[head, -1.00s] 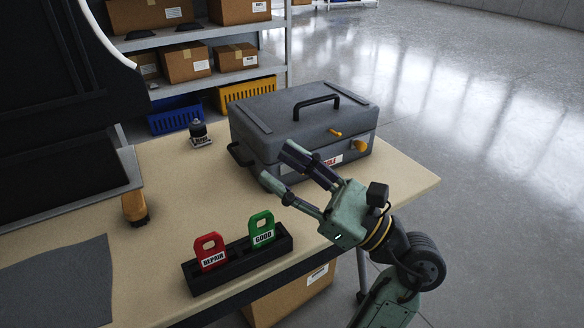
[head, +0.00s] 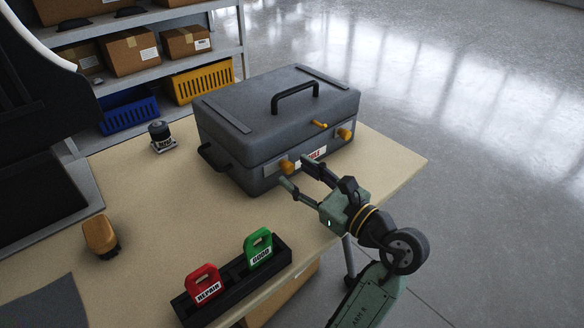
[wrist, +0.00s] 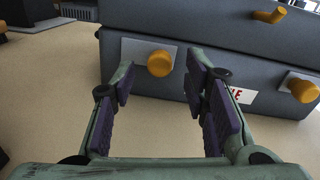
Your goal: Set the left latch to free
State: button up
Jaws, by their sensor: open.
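A closed grey case (head: 225,157) with a black top handle stands on the workbench. Its front carries a left latch (head: 287,167) with a round orange knob, a right latch (head: 344,134) and a small orange lever (head: 320,125) between them, higher up. My gripper (head: 298,175) is open and empty in front of the left latch. In the wrist view the left latch knob (wrist: 160,63) shows on its metal plate between and just beyond my open fingers (wrist: 158,92). I cannot tell whether a finger touches it. A red and white label (wrist: 240,95) is partly hidden by the right finger.
A black rack (head: 240,280) with a red REPAIR tag (head: 203,284) and a green GOOD tag (head: 258,248) sits at the bench's front edge. An orange-capped object (head: 101,235) and a small black-topped item (head: 161,136) stand left. Bare bench (head: 170,205) lies between.

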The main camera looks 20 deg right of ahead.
aim_at(287, 167)
jog(key=shift+x, duration=1.35)
jog(key=shift+c, duration=0.3)
grip_shut()
